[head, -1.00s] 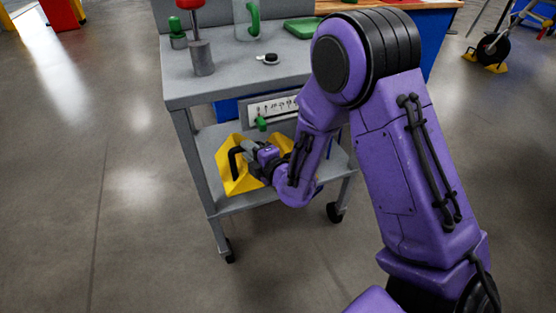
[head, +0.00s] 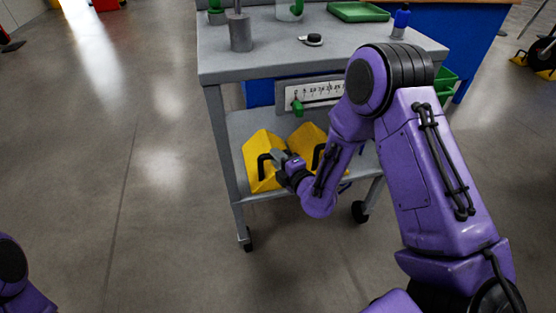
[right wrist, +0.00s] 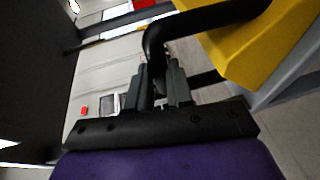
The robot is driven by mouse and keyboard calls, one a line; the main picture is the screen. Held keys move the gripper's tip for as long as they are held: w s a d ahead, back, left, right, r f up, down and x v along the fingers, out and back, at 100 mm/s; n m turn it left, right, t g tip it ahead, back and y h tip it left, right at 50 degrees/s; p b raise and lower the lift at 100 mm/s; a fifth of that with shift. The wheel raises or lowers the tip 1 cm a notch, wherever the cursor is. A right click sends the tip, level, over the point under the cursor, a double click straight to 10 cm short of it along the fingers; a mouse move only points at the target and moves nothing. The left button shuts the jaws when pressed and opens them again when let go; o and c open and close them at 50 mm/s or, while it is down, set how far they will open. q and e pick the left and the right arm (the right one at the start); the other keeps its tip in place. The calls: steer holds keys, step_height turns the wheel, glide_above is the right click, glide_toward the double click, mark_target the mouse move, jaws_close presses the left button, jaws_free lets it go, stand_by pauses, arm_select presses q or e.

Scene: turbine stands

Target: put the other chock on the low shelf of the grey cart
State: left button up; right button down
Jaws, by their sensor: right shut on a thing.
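The grey cart (head: 222,72) stands in the middle of the head view with a low shelf (head: 238,128) under its top. Two yellow chocks with black handles are at the low shelf, side by side. My right gripper (head: 279,158) is shut on the black handle (right wrist: 190,28) of the left chock (head: 258,146), whose yellow body (right wrist: 262,45) also shows in the right wrist view. This chock appears to be on the shelf near its front edge; its underside contact is hard to see. The right chock (head: 306,137) is partly hidden by my right arm. My left gripper is out of view.
The cart's top holds a grey cylinder (head: 240,33), a small black-and-white round item (head: 311,40), a green tray (head: 357,12) and a blue bottle (head: 401,22). A panel with a green handle (head: 297,107) hangs above the shelf. The floor left of the cart is clear.

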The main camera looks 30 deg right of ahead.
steer(key=c, duration=1)
jaws_free()
steer(key=shift+r, duration=0.1)
steer(key=shift+s, duration=0.1)
steer(key=s+r, duration=0.2)
steer(key=s, duration=1)
steer(key=s+d+f+m+g+h, duration=0.1)
steer(key=s+f+m+g+h, duration=0.2)
steer(key=f+m, duration=0.35)
steer(key=s+d+f+m+g, duration=0.2)
steer(key=s+f+m+g, duration=0.1)
steer(key=s+f+m, duration=0.4)
steer(key=s+f+m+g, duration=0.2)
steer(key=s+f+m, duration=0.1)
steer(key=s, duration=0.1)
steer(key=s+f+m+g+h, duration=0.1)
steer(key=s+f+m+g, duration=0.1)
steer(key=s+f+m, duration=0.1)
steer(key=s+f+m+g, duration=0.3)
steer(key=s+f+m, duration=0.1)
steer(key=s+m, duration=0.1)
steer(key=shift+s+m+h, duration=0.1)
steer(key=shift+m+h, duration=0.15)
steer(key=shift+h, duration=0.05)
steer(key=shift+r+p, duration=0.15)
steer(key=shift+p, duration=0.15)
step_height(320, 180, up, 24)
steer(key=p, duration=2.3)
steer(key=shift+d+p, duration=0.1)
steer(key=shift+p, duration=0.2)
